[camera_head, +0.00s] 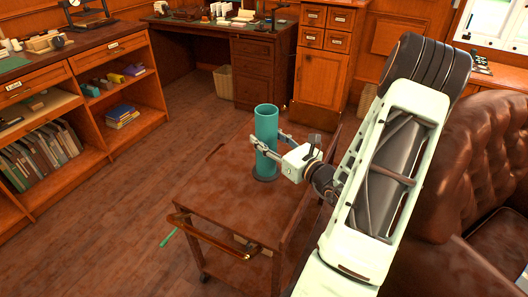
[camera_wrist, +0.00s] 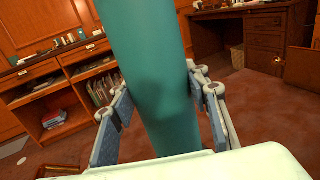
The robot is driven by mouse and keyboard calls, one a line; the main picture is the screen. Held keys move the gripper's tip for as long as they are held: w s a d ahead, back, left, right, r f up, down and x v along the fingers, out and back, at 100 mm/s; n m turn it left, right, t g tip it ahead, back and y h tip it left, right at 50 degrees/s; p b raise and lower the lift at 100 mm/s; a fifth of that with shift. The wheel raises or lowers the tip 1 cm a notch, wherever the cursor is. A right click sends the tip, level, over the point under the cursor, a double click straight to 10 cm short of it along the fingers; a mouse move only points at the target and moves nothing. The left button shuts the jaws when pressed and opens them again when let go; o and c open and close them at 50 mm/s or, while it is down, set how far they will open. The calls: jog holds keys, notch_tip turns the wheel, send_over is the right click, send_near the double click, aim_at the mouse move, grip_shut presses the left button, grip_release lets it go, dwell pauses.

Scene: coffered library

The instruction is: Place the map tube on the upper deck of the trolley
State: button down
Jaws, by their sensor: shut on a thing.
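The map tube (camera_head: 266,138) is a tall teal cylinder, upright over the upper deck of the trolley (camera_head: 221,203). My gripper (camera_head: 272,143) reaches in from the right with its fingers on either side of the tube, shut on it. In the wrist view the tube (camera_wrist: 158,80) fills the middle between the two finger pads (camera_wrist: 163,122). A dark ring shows at the tube's foot, at the deck; I cannot tell whether the tube rests on the deck or hangs just above it.
The rest of the deck is bare. The trolley has a handle bar (camera_head: 212,237) at its front. A leather armchair (camera_head: 480,170) stands at the right, shelves (camera_head: 120,90) at the left, and a desk (camera_head: 250,65) behind. Wooden floor (camera_head: 110,215) is open left of the trolley.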

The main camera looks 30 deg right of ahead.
jog(key=shift+w+f, duration=0.65)
jog(key=shift+f, duration=0.15)
jog(key=shift+w+f+b, duration=0.1)
jog(key=shift+f+b, duration=0.55)
jog(key=shift+f, duration=0.9)
jog(key=shift+f, duration=0.2)
jog(key=c, duration=1.1)
grip_release()
jog(key=shift+r, duration=0.15)
jog(key=shift+s+d, duration=0.1)
jog(key=shift+s, duration=0.1)
jog(key=s+d+p, duration=0.1)
jog(key=s, duration=1)
jog(key=shift+s+d, duration=0.25)
